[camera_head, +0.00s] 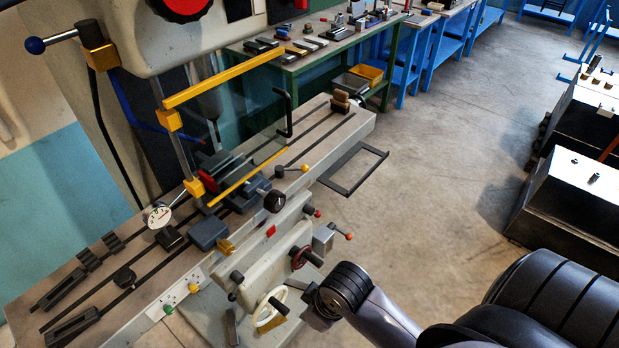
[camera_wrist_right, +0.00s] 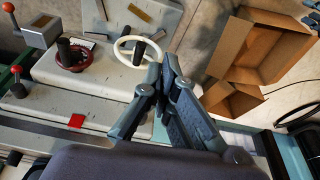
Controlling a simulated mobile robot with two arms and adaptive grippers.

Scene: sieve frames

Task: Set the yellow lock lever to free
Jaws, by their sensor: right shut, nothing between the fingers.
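A small lever with a yellow-orange ball (camera_head: 303,167) sits at the front edge of the milling machine's table (camera_head: 340,128) in the head view. Its dark hub is to the left of the ball, and its arm points right, about level. I cannot read any free or lock marking beside it. My right gripper (camera_head: 304,293) is low in front of the machine, next to the white handwheel (camera_head: 270,310) and well below the lever. In the right wrist view its fingers (camera_wrist_right: 168,62) are together and empty. The yellow lever is not clear in that view. My left gripper is not in view.
A yellow-framed clear guard (camera_head: 225,80) stands over the vise, left of the lever. Red-ball levers (camera_head: 348,236) and a red handwheel (camera_head: 300,257) stick out below the table. An open cardboard box (camera_wrist_right: 262,45) lies right of the gripper.

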